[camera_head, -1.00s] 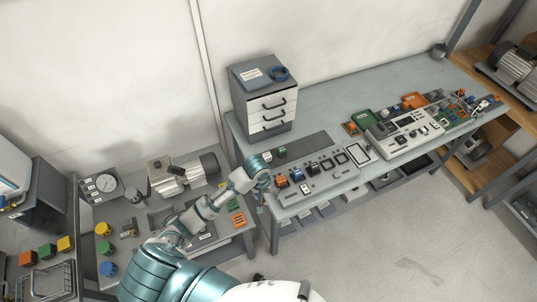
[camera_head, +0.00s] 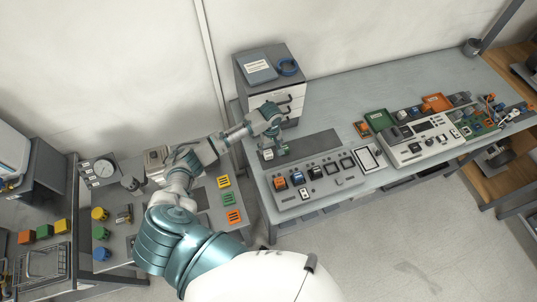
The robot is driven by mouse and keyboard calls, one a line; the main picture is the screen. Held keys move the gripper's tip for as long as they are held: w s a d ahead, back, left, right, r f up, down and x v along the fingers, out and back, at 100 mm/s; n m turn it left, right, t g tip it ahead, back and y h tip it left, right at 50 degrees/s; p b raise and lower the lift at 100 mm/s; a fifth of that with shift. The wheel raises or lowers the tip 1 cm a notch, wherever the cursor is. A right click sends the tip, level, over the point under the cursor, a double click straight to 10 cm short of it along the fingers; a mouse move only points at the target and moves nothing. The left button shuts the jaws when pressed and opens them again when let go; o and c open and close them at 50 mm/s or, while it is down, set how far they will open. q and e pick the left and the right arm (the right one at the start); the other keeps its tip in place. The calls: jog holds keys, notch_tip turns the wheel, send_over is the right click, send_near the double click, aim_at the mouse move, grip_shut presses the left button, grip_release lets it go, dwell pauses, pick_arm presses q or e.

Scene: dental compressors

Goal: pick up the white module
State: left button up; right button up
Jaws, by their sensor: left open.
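The small white module (camera_head: 267,155) sits at the left end of a dark grey mat on the long workbench. A small green module (camera_head: 283,151) is just right of it. My left gripper (camera_head: 271,143) is open and points down just above the two modules. Its fingers partly cover them, and I cannot tell whether they touch either one. My right gripper is out of view.
A drawer cabinet (camera_head: 262,98) stands close behind my left gripper. A grey control panel (camera_head: 317,181) with orange, blue and dark modules lies in front of the mat. The dark mat (camera_head: 315,146) is clear to the right.

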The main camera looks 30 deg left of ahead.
aim_at(269, 153)
pick_arm(q)
jog(key=shift+a+f, duration=0.2)
jog(key=shift+f, duration=0.95)
jog(key=shift+s+a+f+p, duration=0.15)
jog(key=shift+f+p, duration=0.2)
jog(key=shift+f, duration=1.6)
jog(key=shift+r, duration=0.1)
jog(key=c, duration=1.3)
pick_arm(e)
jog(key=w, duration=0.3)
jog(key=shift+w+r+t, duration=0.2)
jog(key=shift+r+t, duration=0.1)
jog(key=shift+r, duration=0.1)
